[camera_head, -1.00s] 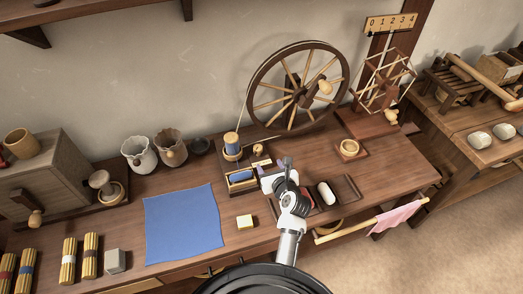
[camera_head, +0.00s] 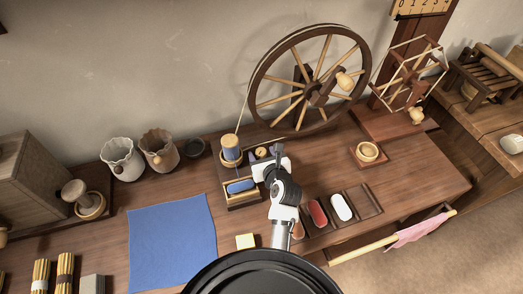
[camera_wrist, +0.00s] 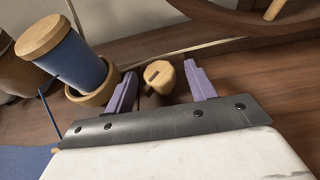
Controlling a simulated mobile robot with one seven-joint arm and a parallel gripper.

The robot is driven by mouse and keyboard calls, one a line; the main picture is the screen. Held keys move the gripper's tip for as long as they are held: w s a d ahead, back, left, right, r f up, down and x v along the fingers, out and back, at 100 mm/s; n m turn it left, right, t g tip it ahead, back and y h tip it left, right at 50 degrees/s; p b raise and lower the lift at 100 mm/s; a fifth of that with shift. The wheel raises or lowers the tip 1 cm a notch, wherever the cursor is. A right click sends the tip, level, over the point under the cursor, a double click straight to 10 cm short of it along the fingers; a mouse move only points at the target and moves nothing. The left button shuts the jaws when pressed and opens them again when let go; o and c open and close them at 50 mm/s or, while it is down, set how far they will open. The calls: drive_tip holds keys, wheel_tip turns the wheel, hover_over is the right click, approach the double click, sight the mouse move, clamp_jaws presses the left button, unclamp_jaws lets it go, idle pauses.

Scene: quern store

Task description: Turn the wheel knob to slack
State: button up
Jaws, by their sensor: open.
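A small round light-wood knob (camera_head: 261,152) with a dark mark stands beside the blue spool (camera_head: 231,148) on the spinning wheel's base. In the wrist view the knob (camera_wrist: 159,75) lies between the two purple fingers of my open gripper (camera_wrist: 163,79), with gaps on both sides. Whether the fingers reach around it in depth I cannot tell. In the head view my gripper (camera_head: 265,158) is at the knob and partly covers the area. The large spoked wheel (camera_head: 258,77) rises behind, with a bigger wooden handle (camera_head: 345,82) near its hub.
A blue-filled box (camera_head: 240,187) is just in front of the spool. A tray with red and white pieces (camera_head: 370,198) lies right of my arm. A blue cloth (camera_head: 172,240) covers the table at left.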

drive_tip(key=shift+w, duration=0.15)
drive_tip(key=c, duration=0.9)
